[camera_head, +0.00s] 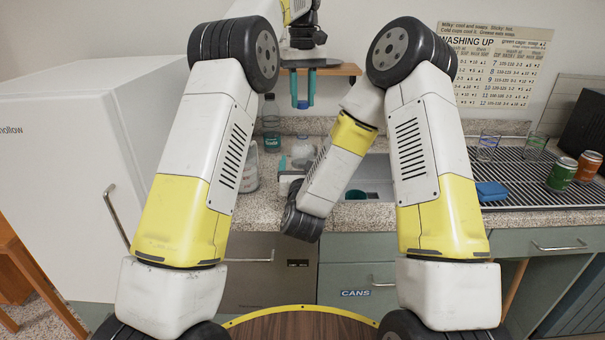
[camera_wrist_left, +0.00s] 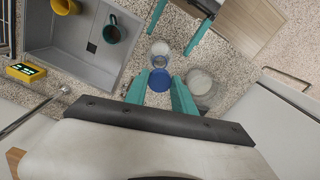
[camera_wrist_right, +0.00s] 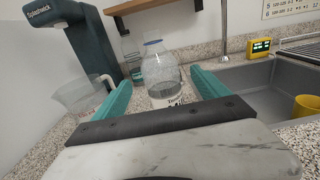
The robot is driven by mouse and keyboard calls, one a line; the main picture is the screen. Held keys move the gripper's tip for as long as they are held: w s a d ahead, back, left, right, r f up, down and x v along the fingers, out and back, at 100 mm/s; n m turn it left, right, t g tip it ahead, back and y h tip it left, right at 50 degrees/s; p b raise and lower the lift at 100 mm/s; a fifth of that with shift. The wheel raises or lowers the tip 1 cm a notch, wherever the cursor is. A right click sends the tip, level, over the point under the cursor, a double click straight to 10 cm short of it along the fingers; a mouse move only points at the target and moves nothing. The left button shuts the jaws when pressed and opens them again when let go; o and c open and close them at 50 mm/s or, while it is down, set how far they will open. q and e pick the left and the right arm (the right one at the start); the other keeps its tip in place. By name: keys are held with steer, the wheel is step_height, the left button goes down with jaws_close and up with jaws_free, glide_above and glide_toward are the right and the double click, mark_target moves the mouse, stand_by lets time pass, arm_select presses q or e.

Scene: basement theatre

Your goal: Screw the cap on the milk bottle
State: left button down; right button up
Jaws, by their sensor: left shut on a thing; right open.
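The milk bottle (camera_head: 302,148) is clear and stands upright on the speckled counter, left of the sink. In the right wrist view the bottle (camera_wrist_right: 160,72) has a blue rim at its neck. My left gripper (camera_head: 302,103) points down high above the bottle, shut on a blue cap (camera_wrist_left: 160,80). In the left wrist view the bottle (camera_wrist_left: 160,48) appears just beyond the cap, apart from it. My right gripper (camera_wrist_right: 163,92) is open, low, with its teal fingers on either side of the bottle.
A clear jug (camera_wrist_right: 82,97) stands left of the bottle, near a dark teal machine (camera_wrist_right: 62,25). A wooden shelf (camera_wrist_right: 150,15) is on the wall behind. The sink (camera_wrist_right: 255,88) lies right, with a tap (camera_wrist_right: 224,35), yellow timer (camera_wrist_right: 261,45) and yellow cup (camera_wrist_right: 307,105).

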steer(key=w, duration=0.7)
steer(key=shift+s, duration=0.1)
steer(key=shift+c, duration=0.5)
jaws_close()
arm_select(q)
glide_above(303, 132)
steer(key=shift+w+f, duration=0.15)
steer(key=shift+f, duration=2.35)
